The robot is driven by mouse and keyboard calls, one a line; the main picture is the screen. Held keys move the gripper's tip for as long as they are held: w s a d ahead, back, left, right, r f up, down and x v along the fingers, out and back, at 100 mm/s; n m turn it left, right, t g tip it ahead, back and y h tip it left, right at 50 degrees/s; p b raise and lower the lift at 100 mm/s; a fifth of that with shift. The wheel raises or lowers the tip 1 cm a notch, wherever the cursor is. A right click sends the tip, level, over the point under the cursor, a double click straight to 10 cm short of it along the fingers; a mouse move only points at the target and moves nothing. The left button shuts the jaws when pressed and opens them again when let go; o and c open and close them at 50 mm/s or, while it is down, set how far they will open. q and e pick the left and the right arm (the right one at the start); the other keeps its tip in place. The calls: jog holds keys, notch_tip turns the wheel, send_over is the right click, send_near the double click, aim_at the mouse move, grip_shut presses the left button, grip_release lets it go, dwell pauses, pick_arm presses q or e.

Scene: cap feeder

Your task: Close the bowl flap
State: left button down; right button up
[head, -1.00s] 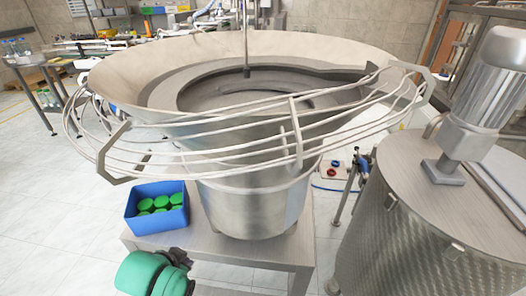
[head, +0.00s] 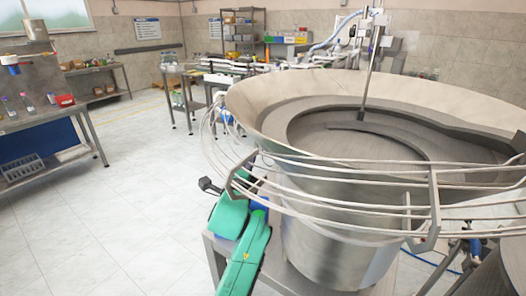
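The large metal feeder bowl (head: 265,105) stands at the right of the head view, with its right side cut off by the picture edge. The bowl flap, a guard of curved wire rails (head: 345,170), hangs outside the bowl's front rim, angled outward. A flat bracket (head: 434,212) joins the rails at the front, and another bracket is at their left end. My green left arm rises from below, and its dark gripper (head: 209,186) is beside the flap's left end. Its fingers are too small to tell open from shut, and contact is unclear. My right gripper is out of view.
The bowl stands on a metal table (head: 216,246). A workbench (head: 50,117) with bottles stands at the far left. The tiled floor left of the bowl is clear.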

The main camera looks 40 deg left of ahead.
pick_arm(q)
jog(key=p+x, duration=0.2)
jog(key=x, duration=0.7)
jog(key=s+a+p, duration=0.2)
jog(key=a, duration=0.1)
jog(key=shift+s+r, duration=0.15)
jog(key=shift+s, duration=0.2)
jog(key=shift+w+d, duration=0.1)
jog(key=shift+w, duration=0.05)
